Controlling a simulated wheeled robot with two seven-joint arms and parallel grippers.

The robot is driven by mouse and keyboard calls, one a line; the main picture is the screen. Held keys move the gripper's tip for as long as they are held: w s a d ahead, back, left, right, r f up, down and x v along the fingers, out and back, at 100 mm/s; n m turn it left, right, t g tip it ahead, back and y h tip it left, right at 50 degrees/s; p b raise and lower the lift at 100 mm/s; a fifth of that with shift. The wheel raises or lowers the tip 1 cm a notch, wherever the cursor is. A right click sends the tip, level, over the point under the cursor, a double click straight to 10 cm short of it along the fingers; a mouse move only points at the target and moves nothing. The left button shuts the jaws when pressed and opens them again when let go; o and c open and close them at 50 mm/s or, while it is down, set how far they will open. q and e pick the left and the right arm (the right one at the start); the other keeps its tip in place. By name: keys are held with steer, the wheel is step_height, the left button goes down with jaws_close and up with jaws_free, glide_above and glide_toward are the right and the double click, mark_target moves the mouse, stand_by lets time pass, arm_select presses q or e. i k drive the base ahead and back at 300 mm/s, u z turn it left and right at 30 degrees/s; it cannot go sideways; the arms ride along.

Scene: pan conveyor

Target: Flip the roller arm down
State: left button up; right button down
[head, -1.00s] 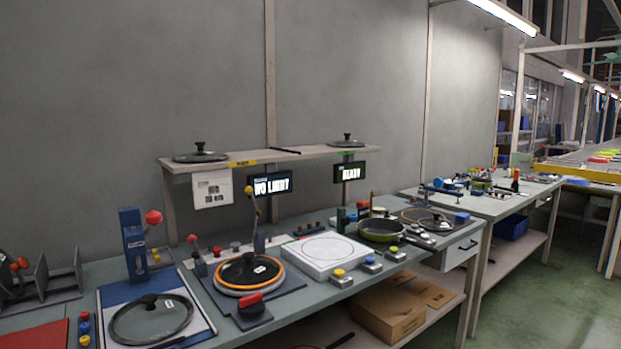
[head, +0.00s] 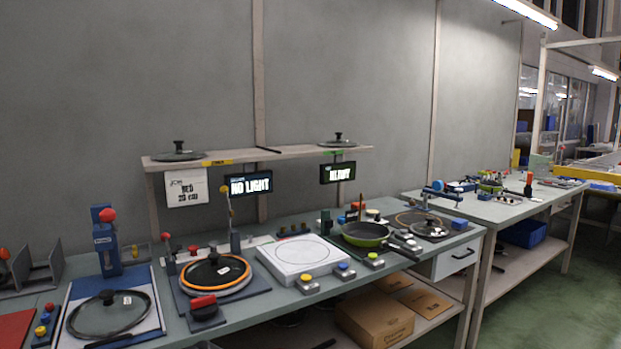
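A lid with an orange ring (head: 246,277) and a black knob lies on a dark round station on the long bench. Behind it a thin upright arm with a yellow tip (head: 229,193) rises from a dark post (head: 235,243). It looks like the roller arm and stands up, but I cannot be sure. A shorter post with a red ball (head: 167,237) stands left of the station. A red-handled block (head: 204,303) sits at its front. Neither of my grippers is in view.
A glass lid (head: 82,319) lies on a blue-and-white mat beside a blue post (head: 107,258). Right of the station are a white square plate (head: 267,267) and a green pan (head: 365,243). A shelf (head: 290,155) overhangs the back, with a "NO LIGHT" screen (head: 249,186) below.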

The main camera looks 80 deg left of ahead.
mark_target(224, 189)
steer(key=u, duration=3.9)
